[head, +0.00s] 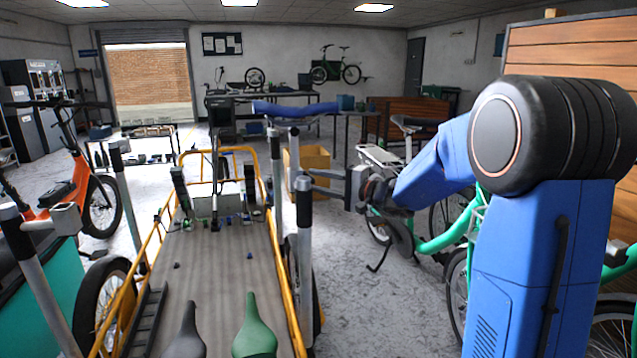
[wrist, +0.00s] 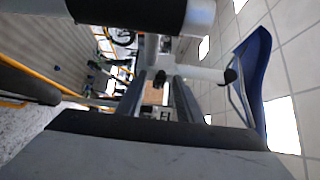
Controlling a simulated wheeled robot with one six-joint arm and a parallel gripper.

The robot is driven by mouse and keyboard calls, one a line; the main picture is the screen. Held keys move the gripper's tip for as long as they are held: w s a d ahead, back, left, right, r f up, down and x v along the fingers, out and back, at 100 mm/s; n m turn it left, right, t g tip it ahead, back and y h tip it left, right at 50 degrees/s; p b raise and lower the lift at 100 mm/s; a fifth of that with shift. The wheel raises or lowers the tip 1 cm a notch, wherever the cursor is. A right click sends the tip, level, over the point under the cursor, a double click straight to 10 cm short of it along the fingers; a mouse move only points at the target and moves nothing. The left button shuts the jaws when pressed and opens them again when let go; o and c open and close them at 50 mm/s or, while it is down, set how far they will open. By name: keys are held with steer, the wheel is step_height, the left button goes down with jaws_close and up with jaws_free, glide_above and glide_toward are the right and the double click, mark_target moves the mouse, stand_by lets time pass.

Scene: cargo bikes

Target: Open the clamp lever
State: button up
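My gripper (head: 312,182) reaches in from the right at the end of my blue arm. Its two fingers show as separate bars with a gap between them, close to a grey post with a black band (head: 304,212). In the wrist view the gripper (wrist: 157,75) also has its fingers apart. A small dark part (wrist: 159,79) shows in line with the gap; I cannot tell whether it is the clamp lever or whether it is touched. A blue saddle (head: 295,109) stands above the gripper, and it shows at the right in the wrist view (wrist: 257,85).
A yellow-railed cargo bed (head: 228,268) carries small parts and saddles. A second black-topped post (head: 277,185) stands behind the near one. A green bike (head: 440,240) stands to the right. Bare floor (head: 365,310) lies between the bed and my arm.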

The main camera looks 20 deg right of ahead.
steer(key=shift+a, duration=0.1)
jaws_close()
steer(key=shift+w, duration=0.1)
